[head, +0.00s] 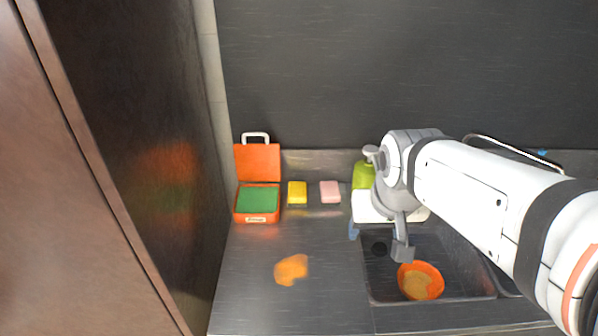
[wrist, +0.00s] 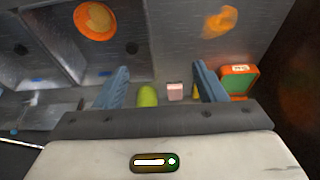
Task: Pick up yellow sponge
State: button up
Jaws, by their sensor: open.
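The yellow sponge (head: 297,192) lies on the steel counter near the back wall, between the orange box and a pink sponge (head: 330,191). In the wrist view only a sliver of the yellow sponge (wrist: 196,91) shows beside the right-hand finger, which hides most of it. My gripper (wrist: 161,68) is open, its two blue fingers wide apart with nothing held between them. In the head view my gripper is mostly hidden by my arm, to the right of the yellow sponge and apart from it.
An orange box (head: 257,219) with green inside and a raised lid stands left of the sponges. A green bottle (head: 363,176) stands to their right. An orange bowl (head: 431,269) sits in the sink (head: 378,285). An orange spill (head: 291,269) marks otherwise clear counter in front.

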jog(key=shift+o, duration=0.3)
jog(key=w+a+f+b, duration=0.1)
jog(key=w+a+f, duration=0.1)
jog(key=w, duration=1.1)
jog(key=shift+w+a+f+b, duration=0.2)
jog(key=shift+a+b, duration=0.15)
jog(key=shift+a, duration=0.25)
jog(key=b, duration=0.3)
send_over(297, 189)
jog(key=s, duration=0.3)
jog(key=shift+t, duration=0.4)
notch_tip(297, 189, down, 15)
jog(key=shift+r, duration=0.1)
jog(key=p+x, duration=0.2)
jog(key=x, duration=0.5)
jog(key=shift+w, duration=0.2)
jog(key=c, duration=0.7)
